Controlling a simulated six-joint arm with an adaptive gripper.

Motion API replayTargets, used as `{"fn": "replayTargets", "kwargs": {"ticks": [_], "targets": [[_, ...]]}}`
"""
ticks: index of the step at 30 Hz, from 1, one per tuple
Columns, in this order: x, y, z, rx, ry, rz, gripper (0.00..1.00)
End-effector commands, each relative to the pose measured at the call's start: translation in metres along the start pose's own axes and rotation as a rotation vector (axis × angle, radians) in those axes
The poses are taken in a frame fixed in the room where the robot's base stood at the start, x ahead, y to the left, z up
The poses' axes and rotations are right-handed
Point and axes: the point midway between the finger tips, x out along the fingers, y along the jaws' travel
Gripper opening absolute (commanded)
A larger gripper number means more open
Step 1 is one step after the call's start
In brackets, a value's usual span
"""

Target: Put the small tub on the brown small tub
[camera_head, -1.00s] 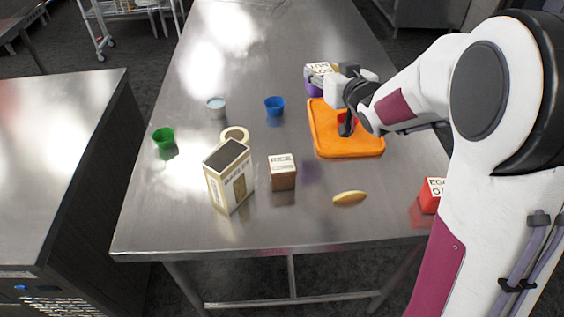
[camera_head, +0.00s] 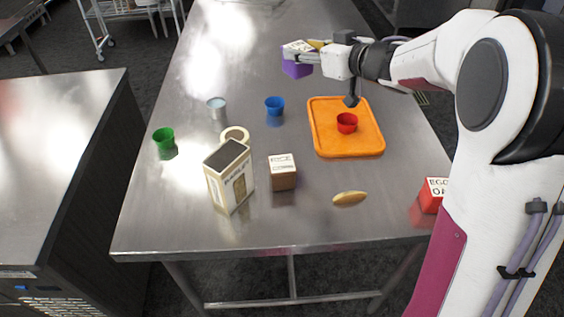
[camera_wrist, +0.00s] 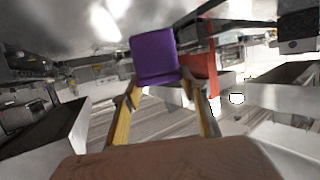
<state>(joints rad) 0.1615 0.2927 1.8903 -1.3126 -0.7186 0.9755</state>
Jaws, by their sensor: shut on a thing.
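The small tub is a purple box with a white, lettered top (camera_head: 296,69). My gripper (camera_head: 312,57) is shut on it and holds it above the far part of the table. The purple tub also shows between my yellow-edged fingertips in the wrist view (camera_wrist: 154,57). The brown small tub (camera_head: 283,178) has a white, lettered top and stands upright on the near middle of the table, well apart from my gripper. Nothing rests on its top.
A tall carton (camera_head: 229,178) stands left of the brown tub, with a roll (camera_head: 235,133) behind it. An orange tray (camera_head: 330,147) holds a red cup (camera_head: 347,123). Blue (camera_head: 274,106) and green (camera_head: 163,138) cups, a yellow oblong item (camera_head: 350,197) and a red box (camera_head: 432,194) stand around.

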Motion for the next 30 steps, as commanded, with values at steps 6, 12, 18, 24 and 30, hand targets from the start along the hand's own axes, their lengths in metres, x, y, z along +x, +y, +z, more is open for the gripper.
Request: {"fn": "replayTargets", "kwargs": {"ticks": [6, 12, 18, 24, 30], "targets": [[0.000, -0.017, -0.011, -0.043, 0.002, -0.139, 0.16], [-0.005, -0.037, -0.012, -0.089, 0.001, -0.291, 0.16], [-0.016, -0.058, -0.004, -0.134, 0.001, -0.441, 0.16], [-0.034, -0.078, 0.011, -0.181, 0.001, -0.595, 0.16], [-0.058, -0.097, 0.031, -0.231, 0.002, -0.754, 0.16]]}}
